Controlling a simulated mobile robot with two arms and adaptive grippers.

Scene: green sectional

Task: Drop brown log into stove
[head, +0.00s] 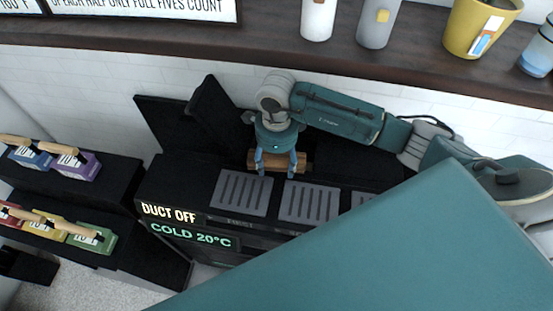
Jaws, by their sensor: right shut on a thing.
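The brown log (277,159) is a short wooden cylinder, held crosswise in my right gripper (277,167). The gripper points down with its blue fingers shut on the log, and both log ends stick out past the fingers. They are over the dark rear part of the black stove (172,185), just behind its slotted grey plates (241,194). The gap between log and stove cannot be judged. The stove's lit front displays read "DUCT OFF" and "COLD 20°C". My left gripper is not in view.
A dark raised panel (168,128) stands at the stove's back left. A dark shelf (350,50) above holds a yellow cup (478,27) and several containers. At left, black shelves (100,180) hold colored weights with wooden handles (75,165).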

